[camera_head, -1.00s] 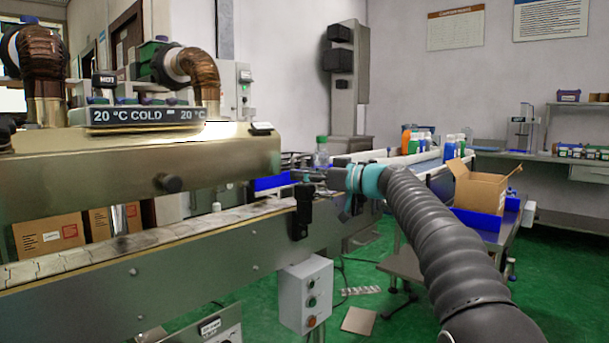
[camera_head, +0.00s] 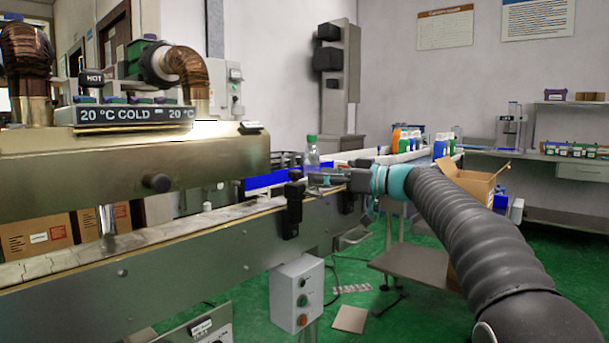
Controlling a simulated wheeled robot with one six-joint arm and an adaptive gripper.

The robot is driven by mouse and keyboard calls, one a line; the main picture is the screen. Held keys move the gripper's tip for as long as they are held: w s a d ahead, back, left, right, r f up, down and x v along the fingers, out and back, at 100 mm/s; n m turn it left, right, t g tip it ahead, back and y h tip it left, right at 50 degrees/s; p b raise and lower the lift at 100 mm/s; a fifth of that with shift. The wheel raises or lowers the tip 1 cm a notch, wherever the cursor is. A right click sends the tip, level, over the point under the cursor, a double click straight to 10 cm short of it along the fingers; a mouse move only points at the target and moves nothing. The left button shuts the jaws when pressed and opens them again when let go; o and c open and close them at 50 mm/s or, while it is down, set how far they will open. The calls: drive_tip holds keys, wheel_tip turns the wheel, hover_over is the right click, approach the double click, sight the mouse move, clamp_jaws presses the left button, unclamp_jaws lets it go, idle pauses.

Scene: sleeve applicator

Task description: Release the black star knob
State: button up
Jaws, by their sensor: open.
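My gripper (camera_head: 314,178) is open and small in the head view, at the end of my arm reaching in from the right. Its fingers point left, just right of the black bracket (camera_head: 292,213) on the conveyor's side rail. A small black knob-like part (camera_head: 294,175) tops this bracket. It is too small to tell whether it is star-shaped. The fingertips appear close to it in the picture, but I cannot tell whether they touch. I see nothing held between the fingers. Another dark round knob (camera_head: 157,183) sits on the side of the brass-coloured tunnel, well left of my gripper.
The conveyor (camera_head: 180,258) runs along the left and middle. A clear bottle with a green cap (camera_head: 312,152) stands behind my gripper. A control box (camera_head: 297,292) hangs below the rail. An open cardboard box (camera_head: 470,183) lies behind my arm.

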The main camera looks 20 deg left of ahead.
drive_tip(key=shift+s+d, duration=0.2)
drive_tip(key=shift+d, duration=0.9)
drive_tip(key=shift+s+d, duration=0.15)
drive_tip(key=shift+d, duration=0.9)
wheel_tip(320, 180, down, 11)
drive_tip(key=w+d+m+h, duration=0.1)
drive_tip(key=w+m+h, duration=0.15)
drive_tip(key=m, duration=0.45)
drive_tip(key=s+d+f+m+h, duration=0.45)
drive_tip(key=s+d+f, duration=0.2)
drive_tip(key=f, duration=0.35)
drive_tip(key=s+d+f+m+t+h+p, duration=0.1)
drive_tip(key=s+d+f+h, duration=0.1)
drive_tip(key=s+d, duration=0.6)
drive_tip(key=s+d+f+m+t+h+p, duration=0.1)
drive_tip(key=s+d+h, duration=0.4)
drive_tip(key=s, duration=1)
drive_tip(key=s+d+f+m+h+p, duration=0.1)
drive_tip(key=s+d+f+m+h, duration=0.1)
drive_tip(key=s+d, duration=0.9)
drive_tip(key=shift+s+d+f+m+t+h, duration=0.15)
drive_tip(key=shift+s+f+m+t+h, duration=0.25)
drive_tip(key=shift+s+f+h, duration=0.4)
